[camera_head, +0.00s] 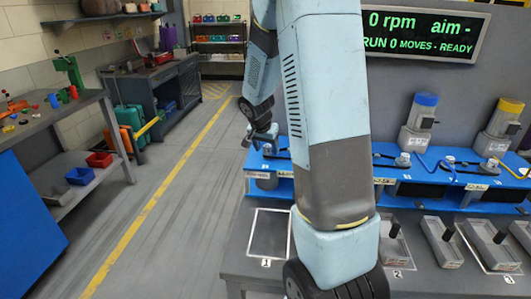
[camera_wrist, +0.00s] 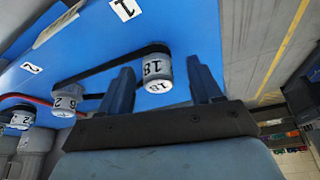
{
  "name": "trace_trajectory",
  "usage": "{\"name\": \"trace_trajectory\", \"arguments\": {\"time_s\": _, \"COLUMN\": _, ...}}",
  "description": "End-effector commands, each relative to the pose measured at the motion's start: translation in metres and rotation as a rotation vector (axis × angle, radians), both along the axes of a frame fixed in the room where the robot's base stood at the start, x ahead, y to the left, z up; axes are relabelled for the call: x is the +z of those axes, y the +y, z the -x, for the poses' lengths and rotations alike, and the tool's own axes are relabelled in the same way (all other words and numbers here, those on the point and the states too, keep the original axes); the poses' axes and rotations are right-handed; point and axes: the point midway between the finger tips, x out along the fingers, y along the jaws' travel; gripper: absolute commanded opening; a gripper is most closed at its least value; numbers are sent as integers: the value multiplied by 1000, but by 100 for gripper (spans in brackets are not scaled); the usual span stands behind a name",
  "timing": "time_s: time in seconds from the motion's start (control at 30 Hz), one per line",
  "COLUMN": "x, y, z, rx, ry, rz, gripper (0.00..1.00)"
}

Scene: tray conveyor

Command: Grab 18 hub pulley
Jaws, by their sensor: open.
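The hub pulley 18 (camera_wrist: 158,72) is a pale grey cylinder with "18" printed on its side and end. It shows in the wrist view at the blue panel, with a dark belt (camera_wrist: 110,66) running from it to the left. My gripper (camera_wrist: 159,64) is open, with one blue finger on each side of the pulley in the picture. A gap shows between the pulley and each finger, and I cannot tell the exact depth. In the head view my gripper (camera_head: 262,136) is over the left end of the blue bench (camera_head: 256,166), where the pulley is not clearly visible.
In the head view, grey motors with a blue cap (camera_head: 425,100) and a yellow cap (camera_head: 509,105) stand right of my arm. Several trays (camera_head: 442,243) lie in front. The left floor aisle is clear.

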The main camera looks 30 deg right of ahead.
Motion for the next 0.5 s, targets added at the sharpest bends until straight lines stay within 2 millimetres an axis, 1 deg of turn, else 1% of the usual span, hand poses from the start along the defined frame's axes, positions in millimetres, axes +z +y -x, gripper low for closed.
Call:
{"name": "trace_trajectory", "arguments": {"time_s": 0.23, "x": -1, "y": 0, "z": 0, "rx": 0, "ry": -1, "rz": -1, "gripper": 64}}
{"name": "trace_trajectory", "arguments": {"time_s": 0.27, "x": -1, "y": 0, "z": 0, "rx": 0, "ry": -1, "rz": -1, "gripper": 62}}
{"name": "trace_trajectory", "arguments": {"time_s": 0.5, "x": -1, "y": 0, "z": 0, "rx": 1, "ry": 0, "rz": 0, "gripper": 40}}
